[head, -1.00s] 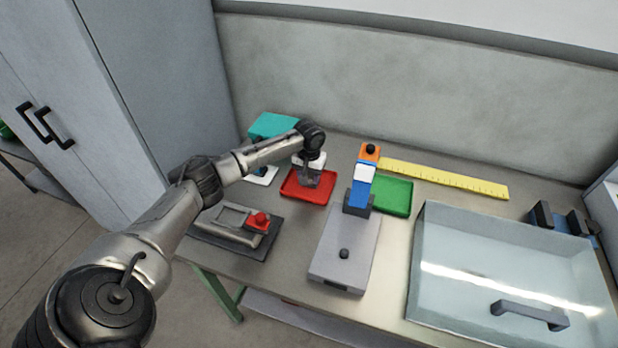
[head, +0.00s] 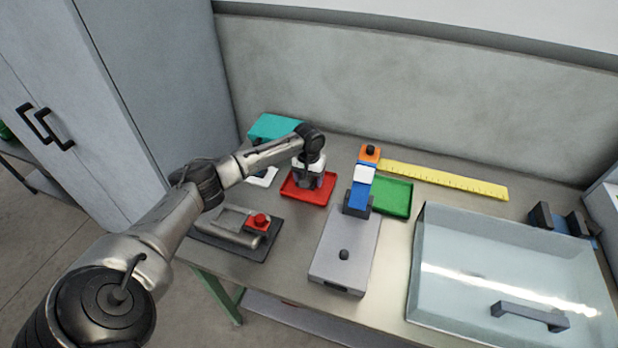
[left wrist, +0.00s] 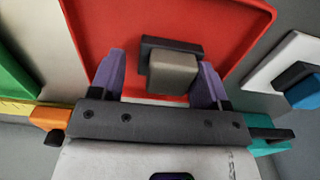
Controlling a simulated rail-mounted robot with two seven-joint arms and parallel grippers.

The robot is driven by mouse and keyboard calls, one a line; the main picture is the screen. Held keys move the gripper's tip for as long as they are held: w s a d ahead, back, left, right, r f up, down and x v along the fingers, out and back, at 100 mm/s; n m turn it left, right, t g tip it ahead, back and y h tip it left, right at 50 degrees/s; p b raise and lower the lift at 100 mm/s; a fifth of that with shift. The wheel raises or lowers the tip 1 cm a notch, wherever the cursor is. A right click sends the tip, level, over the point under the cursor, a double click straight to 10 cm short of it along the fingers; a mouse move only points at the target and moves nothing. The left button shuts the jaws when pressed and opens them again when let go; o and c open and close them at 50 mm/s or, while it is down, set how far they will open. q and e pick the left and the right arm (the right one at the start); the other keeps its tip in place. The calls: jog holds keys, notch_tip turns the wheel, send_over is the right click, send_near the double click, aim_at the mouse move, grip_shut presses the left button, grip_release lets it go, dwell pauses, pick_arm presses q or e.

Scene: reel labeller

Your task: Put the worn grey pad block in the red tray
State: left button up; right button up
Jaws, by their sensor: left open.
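The red tray (head: 318,199) lies on the table in the head view and fills much of the left wrist view (left wrist: 100,20). My left gripper (head: 308,184) is over the tray, pointing down. In the left wrist view its two purple fingers (left wrist: 160,80) are open, one on each side of the grey pad block (left wrist: 173,74). The block has a dark part behind it and shows against the tray's floor. A small gap shows at its left; the right finger is close to it. I cannot tell whether the block touches the floor. My right gripper is not in view.
A green tray (head: 398,196) stands to the right, behind an upright stack of blue, white and orange pieces (head: 363,178) on a grey plate device (head: 338,262). A teal block (head: 272,127) is at the back left. A yellow ruler (head: 445,178) and a clear-lidded box (head: 470,240) are right.

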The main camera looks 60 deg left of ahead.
aim_at(309, 177)
pick_arm(q)
notch_tip(309, 177, up, 12)
jog(key=p, duration=0.2)
jog(key=shift+r, duration=0.15)
dwell(0.4)
